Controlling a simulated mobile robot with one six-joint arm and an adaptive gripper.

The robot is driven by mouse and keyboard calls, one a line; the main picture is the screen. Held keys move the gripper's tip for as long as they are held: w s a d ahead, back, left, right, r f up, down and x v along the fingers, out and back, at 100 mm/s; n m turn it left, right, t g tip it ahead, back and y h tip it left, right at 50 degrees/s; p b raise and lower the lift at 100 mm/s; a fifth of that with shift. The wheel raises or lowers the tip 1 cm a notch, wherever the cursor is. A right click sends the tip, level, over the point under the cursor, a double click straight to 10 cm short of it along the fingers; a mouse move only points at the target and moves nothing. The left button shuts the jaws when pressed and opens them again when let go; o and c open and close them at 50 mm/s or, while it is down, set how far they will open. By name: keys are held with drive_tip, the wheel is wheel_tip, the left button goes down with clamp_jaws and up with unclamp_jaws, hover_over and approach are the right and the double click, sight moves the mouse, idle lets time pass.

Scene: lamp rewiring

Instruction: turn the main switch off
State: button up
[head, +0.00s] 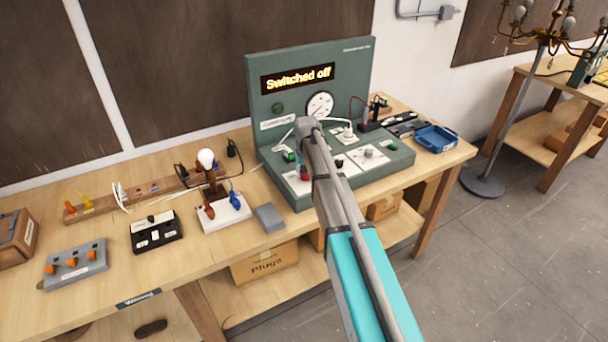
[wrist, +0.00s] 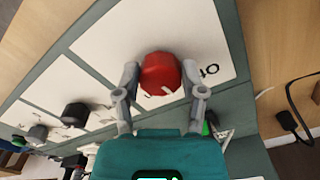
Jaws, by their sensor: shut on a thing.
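The main switch is a red round knob (wrist: 160,74) with a white mark, on a white plate of the green test panel. In the wrist view, my gripper (wrist: 164,84) has one grey finger on each side of the knob and is shut on it. Letters ending in "to" or similar show beside the knob, partly hidden. In the head view, my arm covers much of this spot, and only a bit of red (head: 304,173) shows beside it. The display (head: 297,79) on the green panel (head: 347,62) reads "Switched off".
A grey box (head: 270,217) lies near the panel's left front corner. A blue tray (head: 436,138) is at the right. Black and grey knobs (wrist: 75,114) lie along the panel.

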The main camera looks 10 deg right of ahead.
drive_tip(key=n, duration=0.3)
drive_tip(key=shift+w+d+n, duration=0.15)
drive_tip(key=shift+n, duration=2.05)
drive_tip(key=o, duration=1.1)
drive_tip(key=shift+c, duration=0.2)
drive_tip(key=shift+o, duration=0.4)
drive_tip(key=shift+r, duration=0.15)
